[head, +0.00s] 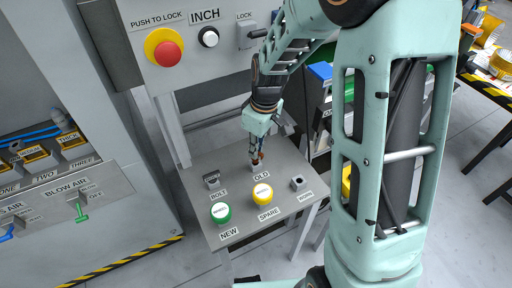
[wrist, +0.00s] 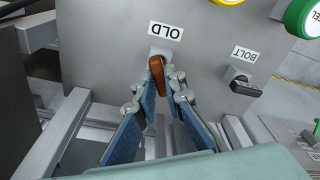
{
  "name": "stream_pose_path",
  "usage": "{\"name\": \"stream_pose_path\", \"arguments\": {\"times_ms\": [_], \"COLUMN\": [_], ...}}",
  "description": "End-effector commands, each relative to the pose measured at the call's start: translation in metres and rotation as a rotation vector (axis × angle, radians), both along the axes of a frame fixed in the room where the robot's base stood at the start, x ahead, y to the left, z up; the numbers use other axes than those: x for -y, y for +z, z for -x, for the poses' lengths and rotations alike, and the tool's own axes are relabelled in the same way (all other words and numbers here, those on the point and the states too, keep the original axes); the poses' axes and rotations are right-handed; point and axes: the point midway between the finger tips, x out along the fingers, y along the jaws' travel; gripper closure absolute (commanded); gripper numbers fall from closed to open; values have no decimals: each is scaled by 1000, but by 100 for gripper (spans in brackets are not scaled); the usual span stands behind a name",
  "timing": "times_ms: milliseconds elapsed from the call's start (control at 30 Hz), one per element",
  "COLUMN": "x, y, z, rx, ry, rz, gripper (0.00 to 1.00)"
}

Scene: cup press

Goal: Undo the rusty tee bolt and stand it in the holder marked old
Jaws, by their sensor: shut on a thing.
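The rusty tee bolt (wrist: 157,72) is orange-brown and sits between my gripper's fingertips (wrist: 160,83) in the wrist view. My gripper is shut on its handle. The bolt is at the holder marked OLD (wrist: 162,53), a small grey block just behind its top; how deep it sits in the holder is hidden. In the head view my gripper (head: 255,157) points down at the OLD holder (head: 254,167) on the grey table, with the orange-brown bolt barely showing at its tips.
A green-rimmed cap (head: 221,212) marked NEW, a yellow-rimmed cap (head: 262,194) marked SPARE and another small grey holder (head: 297,183) share the table (head: 285,210). A panel with a red button (head: 167,54) rises behind.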

Motion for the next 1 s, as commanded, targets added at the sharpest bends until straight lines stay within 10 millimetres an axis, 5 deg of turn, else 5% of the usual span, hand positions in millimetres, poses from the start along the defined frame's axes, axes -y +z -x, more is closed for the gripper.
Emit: {"name": "stream_pose_path", "arguments": {"times_ms": [833, 867, 1000], "x": [0, 0, 0], "y": [-22, -21, -21], "z": [0, 0, 0], "rx": [1, 1, 1], "ry": [0, 0, 0], "rz": [0, 0, 1], "gripper": [100, 88, 73]}}
